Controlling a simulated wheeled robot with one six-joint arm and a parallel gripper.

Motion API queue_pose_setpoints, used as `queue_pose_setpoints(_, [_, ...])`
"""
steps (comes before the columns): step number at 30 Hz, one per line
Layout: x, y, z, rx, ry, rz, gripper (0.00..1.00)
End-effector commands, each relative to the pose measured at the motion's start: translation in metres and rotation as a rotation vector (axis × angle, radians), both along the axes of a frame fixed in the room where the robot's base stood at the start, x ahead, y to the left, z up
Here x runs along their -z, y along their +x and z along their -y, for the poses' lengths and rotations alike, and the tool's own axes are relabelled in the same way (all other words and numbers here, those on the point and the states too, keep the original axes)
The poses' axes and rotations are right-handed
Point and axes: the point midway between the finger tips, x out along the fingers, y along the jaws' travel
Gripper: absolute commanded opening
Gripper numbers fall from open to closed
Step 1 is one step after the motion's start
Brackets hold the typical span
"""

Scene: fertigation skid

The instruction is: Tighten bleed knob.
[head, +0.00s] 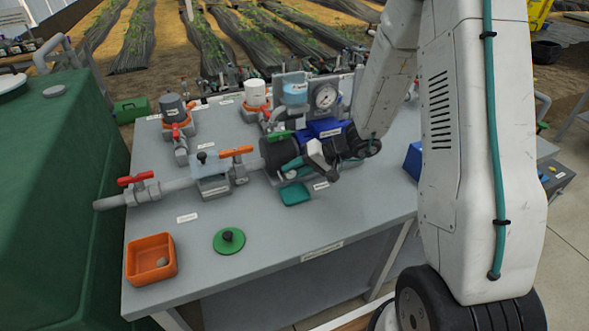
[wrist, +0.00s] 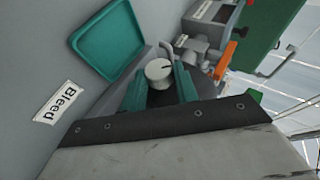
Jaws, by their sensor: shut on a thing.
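The bleed knob (wrist: 158,71) is a pale grey round knob with a dark line on its face, in the middle of the wrist view. The teal fingers of my gripper (wrist: 160,88) stand on either side of it, shut on it. A shallow teal tray (wrist: 108,40) lies beside the knob; in the head view the tray (head: 295,193) sits just below my gripper (head: 292,168). In the head view the knob is mostly hidden by my gripper.
The grey bench holds a pipe with a red-handled valve (head: 137,179) and an orange-handled valve (head: 237,151). A pressure gauge (head: 325,97) stands behind my gripper. An orange bin (head: 151,259) and a green lid (head: 229,240) are at the front left. The front middle is clear.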

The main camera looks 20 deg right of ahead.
Motion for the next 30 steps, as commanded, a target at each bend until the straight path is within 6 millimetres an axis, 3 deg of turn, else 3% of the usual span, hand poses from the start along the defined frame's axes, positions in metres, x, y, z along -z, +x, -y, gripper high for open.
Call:
queue_pose_setpoints(15, [0.0101, -0.0012, 0.0039, 0.001, 0.463, -0.005, 0.07])
queue_pose_setpoints(30, [0.0127, -0.0009, 0.0039, 0.0, 0.676, -0.004, 0.07])
